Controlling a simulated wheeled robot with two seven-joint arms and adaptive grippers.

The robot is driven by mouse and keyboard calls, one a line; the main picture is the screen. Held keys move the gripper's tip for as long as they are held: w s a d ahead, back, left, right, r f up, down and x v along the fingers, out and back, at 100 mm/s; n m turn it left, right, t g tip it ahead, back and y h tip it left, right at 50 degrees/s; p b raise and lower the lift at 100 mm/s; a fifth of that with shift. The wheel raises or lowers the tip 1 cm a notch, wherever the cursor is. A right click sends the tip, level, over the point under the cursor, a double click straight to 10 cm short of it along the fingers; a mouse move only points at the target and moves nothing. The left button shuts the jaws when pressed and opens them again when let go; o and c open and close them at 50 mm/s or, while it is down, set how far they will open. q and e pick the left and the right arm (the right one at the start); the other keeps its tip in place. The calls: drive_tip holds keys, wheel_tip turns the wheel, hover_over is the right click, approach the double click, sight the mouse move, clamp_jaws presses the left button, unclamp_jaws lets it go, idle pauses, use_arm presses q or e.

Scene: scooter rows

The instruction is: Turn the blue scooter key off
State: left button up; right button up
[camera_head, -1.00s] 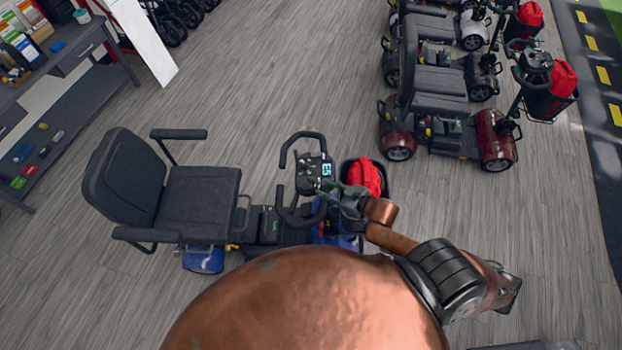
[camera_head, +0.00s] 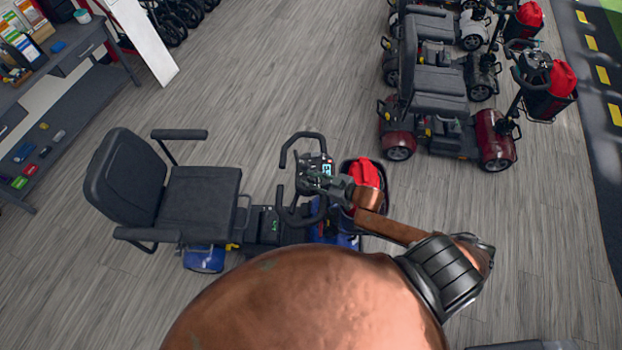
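The blue scooter (camera_head: 204,258) stands in front of me, its black seat (camera_head: 198,196) at the left and its tiller and handlebars (camera_head: 302,140) at the right. The console (camera_head: 308,160) has a small lit display, now partly covered by my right gripper. My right gripper (camera_head: 306,180) reaches in from the lower right and lies over the console's lower part. It is small here, and I cannot tell whether its fingers are open or shut. The key is not visible; the gripper may hide it. My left gripper is not in view.
A red bag (camera_head: 364,174) sits in the front basket beside my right wrist. Dark red scooters (camera_head: 440,104) stand in a row at the upper right. A grey workbench (camera_head: 62,68) is at the upper left. The wood-look floor (camera_head: 270,60) between them is clear.

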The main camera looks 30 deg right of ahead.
drive_tip(key=shift+c, duration=0.4)
clamp_jaws()
idle(0.4)
drive_tip(key=shift+w+d+f+n+g+y+b, duration=0.1)
drive_tip(key=shift+d+n+g+y+b, duration=0.05)
drive_tip(key=shift+n+g+y+b, duration=0.7)
drive_tip(key=n+g+y+b, duration=0.2)
drive_tip(key=n+g+b, duration=0.2)
drive_tip(key=b, duration=0.2)
drive_tip(key=n+g+y+b, duration=0.3)
drive_tip(key=g+b, duration=0.1)
drive_tip(key=b, duration=0.3)
drive_tip(key=shift+f+n+g+y, duration=0.2)
drive_tip(key=shift+n+g+y, duration=0.05)
drive_tip(key=shift+n+g, duration=0.1)
drive_tip(key=shift+r+n+g+b, duration=0.2)
drive_tip(key=shift+n+g+b, duration=0.5)
drive_tip(key=shift+g+b, duration=0.2)
drive_tip(key=shift+r, duration=0.1)
